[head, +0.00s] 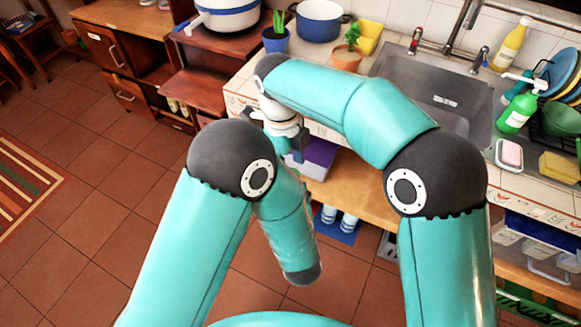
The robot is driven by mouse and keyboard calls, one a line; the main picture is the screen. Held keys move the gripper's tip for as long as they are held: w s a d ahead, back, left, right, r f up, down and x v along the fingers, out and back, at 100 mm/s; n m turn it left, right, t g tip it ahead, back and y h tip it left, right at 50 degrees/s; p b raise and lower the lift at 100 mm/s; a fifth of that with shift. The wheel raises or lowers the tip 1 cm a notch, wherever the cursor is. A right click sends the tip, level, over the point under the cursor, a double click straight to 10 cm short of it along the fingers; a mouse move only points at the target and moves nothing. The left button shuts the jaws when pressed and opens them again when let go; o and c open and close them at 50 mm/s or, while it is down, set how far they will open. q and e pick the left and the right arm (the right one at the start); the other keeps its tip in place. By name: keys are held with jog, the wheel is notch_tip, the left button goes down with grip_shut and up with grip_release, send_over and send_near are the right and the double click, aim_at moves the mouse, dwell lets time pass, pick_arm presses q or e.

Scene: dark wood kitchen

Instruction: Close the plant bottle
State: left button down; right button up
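No thing in the head view is clearly a plant bottle. A green bottle with a white pump top (517,112) stands upright beside the sink at the right. A yellow bottle (511,45) stands behind the sink. A plant in a blue pot (276,40) and a plant in a terracotta pot (347,58) stand on the counter. My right arm reaches across to the left. Its gripper (294,150) shows only as dark parts below the wrist, near the counter's front edge; its fingers are mostly hidden. My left forearm points down; its gripper is not visible.
The metal sink (432,85) and tap (440,45) lie beyond my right arm. A dish rack (557,122), a pink soap (511,153) and a yellow sponge (560,167) are at the right. A blue pot (319,20) stands at the back.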

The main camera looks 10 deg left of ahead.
notch_tip(320, 180, up, 3)
jog(key=shift+r, duration=0.15)
jog(key=shift+c, duration=0.4)
